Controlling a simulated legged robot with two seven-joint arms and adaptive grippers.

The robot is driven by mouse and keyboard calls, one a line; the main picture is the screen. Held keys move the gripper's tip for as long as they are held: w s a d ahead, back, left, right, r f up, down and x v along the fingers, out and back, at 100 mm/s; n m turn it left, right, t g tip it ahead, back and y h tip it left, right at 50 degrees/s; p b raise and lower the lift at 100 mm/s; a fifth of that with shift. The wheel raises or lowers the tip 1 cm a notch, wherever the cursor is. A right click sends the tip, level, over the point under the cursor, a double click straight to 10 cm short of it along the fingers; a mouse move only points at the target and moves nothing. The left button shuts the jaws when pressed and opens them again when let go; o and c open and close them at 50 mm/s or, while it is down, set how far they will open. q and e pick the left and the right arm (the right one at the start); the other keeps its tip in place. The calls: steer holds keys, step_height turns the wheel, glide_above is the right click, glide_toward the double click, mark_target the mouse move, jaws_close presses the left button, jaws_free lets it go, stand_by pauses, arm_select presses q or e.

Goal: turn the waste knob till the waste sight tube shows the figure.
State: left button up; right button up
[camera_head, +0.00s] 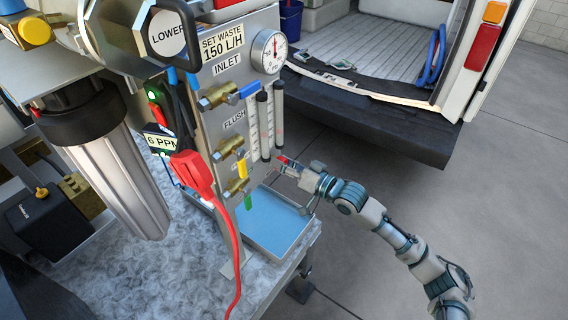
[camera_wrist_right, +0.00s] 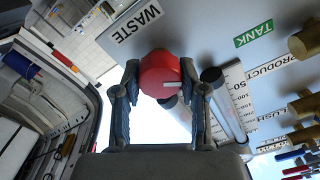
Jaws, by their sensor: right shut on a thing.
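The red waste knob (camera_wrist_right: 160,73) sits between the two fingers of my right gripper (camera_wrist_right: 160,82), which is shut on it. A white mark shows on the knob's face, beside the WASTE label (camera_wrist_right: 138,19). In the head view the right gripper (camera_head: 287,168) is at the panel's right edge, below the sight tubes. The waste sight tube (camera_head: 279,112) is the right one of the pair; its level is too small to read. The SET WASTE 150 L/H label (camera_head: 222,42) is at the panel's top. My left gripper is not in view.
The other sight tube (camera_head: 263,125) stands close beside. Brass valves with blue, yellow and green handles line the panel (camera_head: 215,130). A pressure gauge (camera_head: 269,51) is above. A blue tray (camera_head: 272,222) lies below. A van's open rear (camera_head: 370,60) is behind; the floor at right is clear.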

steer(key=shift+f+n, duration=0.4)
steer(key=shift+n, duration=0.5)
steer(key=o, duration=1.1)
steer(key=shift+a, duration=0.1)
steer(key=shift+o, duration=0.2)
steer(key=shift+w, duration=0.15)
steer(key=shift+a+r, duration=0.1)
steer(key=v, duration=1.2)
steer(key=shift+w, duration=0.1)
